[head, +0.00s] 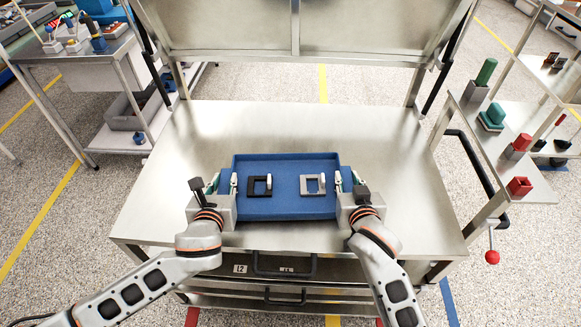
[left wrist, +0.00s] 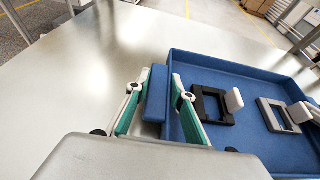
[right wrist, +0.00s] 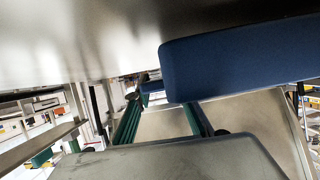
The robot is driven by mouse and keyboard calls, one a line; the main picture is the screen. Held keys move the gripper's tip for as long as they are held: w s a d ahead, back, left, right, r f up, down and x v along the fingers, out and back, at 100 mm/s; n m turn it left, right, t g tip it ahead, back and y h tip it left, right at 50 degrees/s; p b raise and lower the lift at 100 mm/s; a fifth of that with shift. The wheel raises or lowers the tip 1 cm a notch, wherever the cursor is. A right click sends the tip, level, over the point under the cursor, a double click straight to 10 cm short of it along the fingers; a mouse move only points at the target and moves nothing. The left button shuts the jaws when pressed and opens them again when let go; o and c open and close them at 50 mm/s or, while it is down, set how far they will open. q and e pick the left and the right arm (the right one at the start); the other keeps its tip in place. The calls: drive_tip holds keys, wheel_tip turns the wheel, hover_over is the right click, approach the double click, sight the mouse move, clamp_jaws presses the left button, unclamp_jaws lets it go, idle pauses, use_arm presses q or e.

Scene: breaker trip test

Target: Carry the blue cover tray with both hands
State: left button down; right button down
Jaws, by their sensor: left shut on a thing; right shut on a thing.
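The blue cover tray (head: 285,214) is over the middle of the steel bench top, roughly level. It holds a black square frame (head: 251,188) and a grey square frame (head: 312,193), each with a light upright tab. My left gripper (head: 225,184) is shut on the tray's left side; the left wrist view shows a blue grip piece (left wrist: 155,95) between the fingers. My right gripper (head: 347,182) is shut at the right side; the tray's blue wall (right wrist: 240,62) partly fills the right wrist view. Whether the tray touches the bench is unclear.
The bench top (head: 390,140) is bare around the tray. A raised steel panel (head: 300,25) stands behind. A side shelf (head: 490,150) at right carries red and green blocks. A cluttered cart (head: 90,70) stands at left. Drawers with black handles (head: 285,272) are below the front edge.

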use_arm(q)
drive_tip(key=shift+f, duration=0.45)
use_arm(e)
drive_tip(key=shift+f, duration=0.4)
use_arm(q)
drive_tip(key=c, duration=1.8)
unclamp_jaws()
drive_tip(key=shift+f, duration=0.1)
use_arm(e)
drive_tip(key=c, duration=1.8)
unclamp_jaws()
drive_tip(key=shift+f, duration=0.15)
use_arm(q)
drive_tip(key=shift+o, duration=0.2)
use_arm(e)
drive_tip(key=shift+o, duration=0.2)
use_arm(q)
drive_tip(key=v, duration=1.2)
use_arm(e)
drive_tip(key=shift+v, duration=3.8)
